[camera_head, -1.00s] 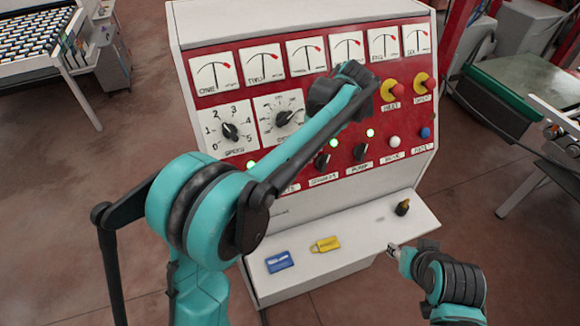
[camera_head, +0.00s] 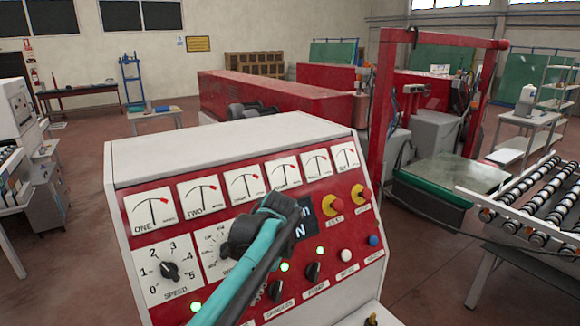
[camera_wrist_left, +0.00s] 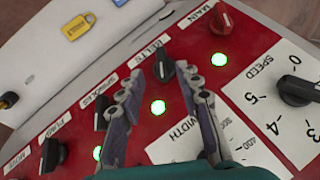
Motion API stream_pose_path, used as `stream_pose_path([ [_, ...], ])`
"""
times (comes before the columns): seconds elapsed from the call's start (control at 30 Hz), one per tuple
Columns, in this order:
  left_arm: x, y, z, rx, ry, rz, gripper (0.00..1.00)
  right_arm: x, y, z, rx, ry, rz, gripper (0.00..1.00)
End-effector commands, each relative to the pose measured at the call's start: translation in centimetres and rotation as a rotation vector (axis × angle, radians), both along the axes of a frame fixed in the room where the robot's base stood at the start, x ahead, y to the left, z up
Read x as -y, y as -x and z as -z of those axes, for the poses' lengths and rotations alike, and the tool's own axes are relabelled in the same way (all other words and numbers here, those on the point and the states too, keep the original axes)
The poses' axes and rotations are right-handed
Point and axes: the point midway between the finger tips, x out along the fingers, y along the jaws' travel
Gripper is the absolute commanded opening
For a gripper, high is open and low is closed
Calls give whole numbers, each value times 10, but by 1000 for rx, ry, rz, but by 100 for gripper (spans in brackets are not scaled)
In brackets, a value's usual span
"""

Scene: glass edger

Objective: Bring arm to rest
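My left arm (camera_head: 262,228) crosses in front of the red control panel (camera_head: 180,224) in the head view, hiding part of the width dial. Its gripper does not show there. In the left wrist view my left gripper (camera_wrist_left: 164,78) is open, its two grey fingers spread over the panel. The black BELTS knob (camera_wrist_left: 163,67) appears between the fingertips with gaps on both sides; I see no grip on it. The red MAIN knob (camera_wrist_left: 220,18) is beyond the fingers, and the black SPINDLES knob (camera_wrist_left: 103,112) is beside the left finger. My right gripper is out of view.
Several green lamps (camera_wrist_left: 218,59) are lit. A yellow tag (camera_wrist_left: 78,27) lies on the white console ledge (camera_wrist_left: 150,12). A red machine frame (camera_head: 384,100) and a roller conveyor (camera_head: 540,205) stand to the right. Open floor (camera_head: 80,225) shows left of the console.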

Motion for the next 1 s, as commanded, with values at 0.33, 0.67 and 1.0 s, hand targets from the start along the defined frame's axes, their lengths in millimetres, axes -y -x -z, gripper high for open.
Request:
stream_pose_path([
  [0.33, -44, 93, 150, 268, 210, 192, 34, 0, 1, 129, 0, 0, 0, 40],
  [0.67, -57, 159, 283, 549, 274, 321, 34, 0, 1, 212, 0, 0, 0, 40],
  [1.0, -58, 169, 309, 617, 274, 346, 34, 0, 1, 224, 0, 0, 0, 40],
])
